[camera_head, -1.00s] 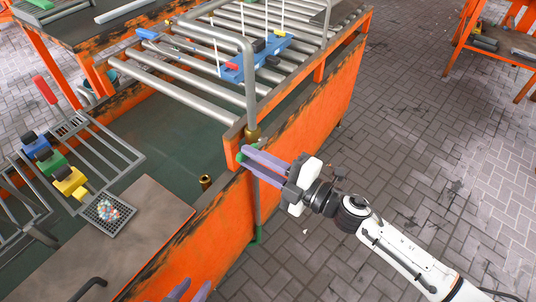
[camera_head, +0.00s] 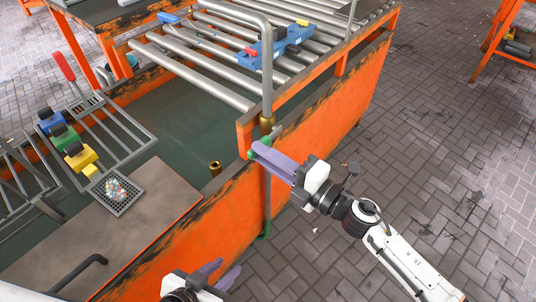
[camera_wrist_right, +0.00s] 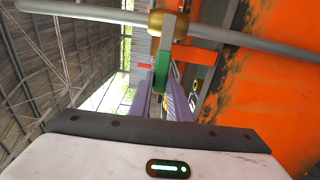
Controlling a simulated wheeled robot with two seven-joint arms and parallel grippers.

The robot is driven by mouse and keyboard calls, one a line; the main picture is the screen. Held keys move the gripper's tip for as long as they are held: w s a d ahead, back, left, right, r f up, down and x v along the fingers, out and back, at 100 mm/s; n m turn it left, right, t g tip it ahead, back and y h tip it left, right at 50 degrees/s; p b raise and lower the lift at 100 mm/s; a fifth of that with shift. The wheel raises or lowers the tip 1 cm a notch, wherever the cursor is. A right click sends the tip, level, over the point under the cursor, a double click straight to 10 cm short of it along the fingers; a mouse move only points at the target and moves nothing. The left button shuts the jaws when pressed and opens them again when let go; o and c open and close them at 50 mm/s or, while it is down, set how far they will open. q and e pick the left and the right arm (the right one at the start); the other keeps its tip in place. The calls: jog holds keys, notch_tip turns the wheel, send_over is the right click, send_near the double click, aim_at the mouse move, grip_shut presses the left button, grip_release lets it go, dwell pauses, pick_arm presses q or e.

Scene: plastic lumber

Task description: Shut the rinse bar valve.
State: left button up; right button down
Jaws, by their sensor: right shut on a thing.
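The rinse bar valve has a brass body (camera_head: 267,122) on the upright grey pipe and a green lever handle (camera_head: 252,153) below it. In the right wrist view the green handle (camera_wrist_right: 162,70) lies between the purple fingers, just below the brass body (camera_wrist_right: 168,27). My right gripper (camera_head: 259,149) is shut on the handle; its fingers hide part of it. My left gripper (camera_head: 230,267) is low in the head view, beside the orange side panel, with its two purple fingers apart and nothing seen between them.
The grey pipe (camera_head: 267,75) bends over the roller conveyor (camera_head: 200,72), where a blue block tool (camera_head: 268,54) lies. A basket of coloured pellets (camera_head: 117,192) and a brown plate (camera_head: 110,230) lie left. A brass fitting (camera_head: 215,168) stands near the orange panel (camera_head: 225,220). The paved floor right is clear.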

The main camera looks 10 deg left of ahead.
jog(key=shift+s+f, duration=0.1)
jog(key=c, duration=1.6)
grip_release()
jog(key=shift+c, duration=0.2)
jog(key=v, duration=1)
jog(key=shift+d, duration=0.1)
